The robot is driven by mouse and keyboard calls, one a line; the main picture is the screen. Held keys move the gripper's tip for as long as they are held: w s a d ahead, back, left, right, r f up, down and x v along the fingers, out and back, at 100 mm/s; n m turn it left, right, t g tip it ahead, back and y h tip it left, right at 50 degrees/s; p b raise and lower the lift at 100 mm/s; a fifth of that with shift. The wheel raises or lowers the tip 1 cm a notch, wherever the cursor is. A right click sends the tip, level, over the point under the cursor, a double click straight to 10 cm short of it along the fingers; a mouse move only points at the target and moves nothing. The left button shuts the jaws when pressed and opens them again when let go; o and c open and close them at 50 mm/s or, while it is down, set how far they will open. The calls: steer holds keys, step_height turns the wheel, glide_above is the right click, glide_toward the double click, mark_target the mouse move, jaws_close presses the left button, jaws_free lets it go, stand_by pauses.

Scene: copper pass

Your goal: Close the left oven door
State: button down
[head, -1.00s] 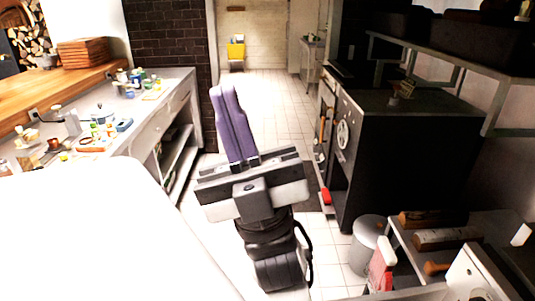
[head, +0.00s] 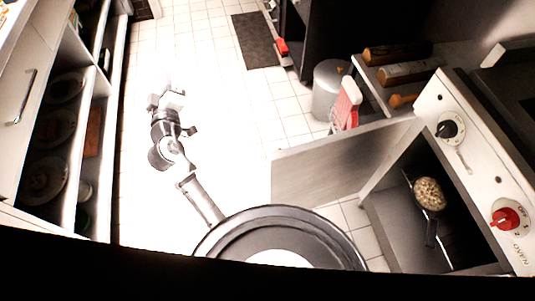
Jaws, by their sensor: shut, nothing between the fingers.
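The oven (head: 480,160) stands at the right with a black knob and a red knob on its pale front. Its door (head: 340,165), a flat grey panel, is open and stands out to the left into the aisle from the far side of the opening. The dark oven inside (head: 400,215) shows, with a round pan-like thing (head: 430,195) of pale lumps on a long handle. My gripper (head: 168,85) is at the upper left over the bright floor, well apart from the door. It is shut and empty; its fingertips are washed out by glare.
A shelf unit with plates (head: 50,130) runs along the left. Beyond the door are a grey bin (head: 331,90), a red and white object (head: 346,105) and a low shelf with wooden rollers (head: 400,65). A dark mat (head: 258,38) lies farther off. The floor between is clear.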

steer(key=s+d+f+m+g+h+b, duration=0.1)
steer(key=d+f+m+g+h+b, duration=0.15)
steer(key=d+f+h, duration=0.7)
steer(key=s+d+f+m+g+h+b, duration=0.2)
steer(key=d+f+g+h, duration=0.25)
steer(key=f, duration=1.05)
steer(key=s+d+r+m+g+h, duration=0.1)
steer(key=d+g+h, duration=0.1)
steer(key=d+h, duration=0.2)
steer(key=s+d+r+m+g+h+b, duration=0.1)
steer(key=s+d+m+g+h, duration=0.1)
steer(key=d, duration=0.6)
steer(key=shift+s+d+r+g+h, duration=0.2)
steer(key=shift+g+h, duration=0.4)
steer(key=shift+h, duration=0.3)
steer(key=shift+m, duration=0.25)
